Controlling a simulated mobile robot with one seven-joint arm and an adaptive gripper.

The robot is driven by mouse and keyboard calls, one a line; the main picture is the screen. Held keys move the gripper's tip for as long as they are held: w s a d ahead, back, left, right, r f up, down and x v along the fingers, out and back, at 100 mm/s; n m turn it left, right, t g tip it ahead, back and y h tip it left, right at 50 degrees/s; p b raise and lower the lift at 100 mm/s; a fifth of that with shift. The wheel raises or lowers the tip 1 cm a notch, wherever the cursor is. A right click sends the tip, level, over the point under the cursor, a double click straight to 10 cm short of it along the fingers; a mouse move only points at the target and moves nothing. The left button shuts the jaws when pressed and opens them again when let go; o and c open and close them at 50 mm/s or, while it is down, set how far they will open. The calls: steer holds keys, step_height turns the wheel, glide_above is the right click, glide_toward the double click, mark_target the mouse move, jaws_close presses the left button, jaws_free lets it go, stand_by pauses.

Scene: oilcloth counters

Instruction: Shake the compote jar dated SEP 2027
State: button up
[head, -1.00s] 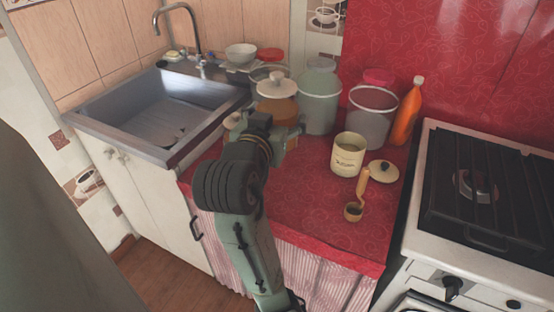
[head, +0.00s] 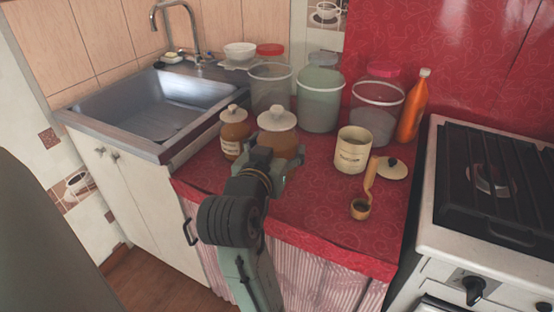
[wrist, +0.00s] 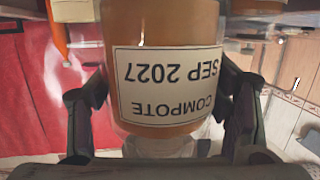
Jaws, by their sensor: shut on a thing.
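My gripper (wrist: 162,95) is shut on the amber compote jar (head: 278,144), with one finger on each side of it. In the wrist view the jar's white label (wrist: 168,82) reads COMPOTE, SEP 2027, upside down in the picture. The jar has a pale knobbed lid (head: 277,117) and looks about upright in the head view. My gripper hides its lower part there, so I cannot tell how far its base is above the counter. A second, smaller amber jar (head: 234,137) with a similar lid and a label stands just left of it.
Behind stand large clear containers (head: 320,100) and an orange bottle (head: 413,108). To the right are a cream canister (head: 351,150), its lid (head: 394,168) and a wooden scoop (head: 365,190). The sink (head: 150,105) is left, the stove (head: 490,190) right. The red counter's front (head: 310,215) is clear.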

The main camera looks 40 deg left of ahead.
mark_target(277, 107)
steer(key=shift+r, duration=0.15)
step_height(277, 107, up, 10)
steer(key=p, duration=0.9)
steer(key=shift+f, duration=0.25)
steer(key=shift+r+b, duration=0.45)
steer(key=shift+r, duration=0.25)
step_height(277, 107, down, 11)
steer(key=b, duration=0.8)
steer(key=shift+d+b, duration=0.1)
steer(key=shift+b, duration=0.45)
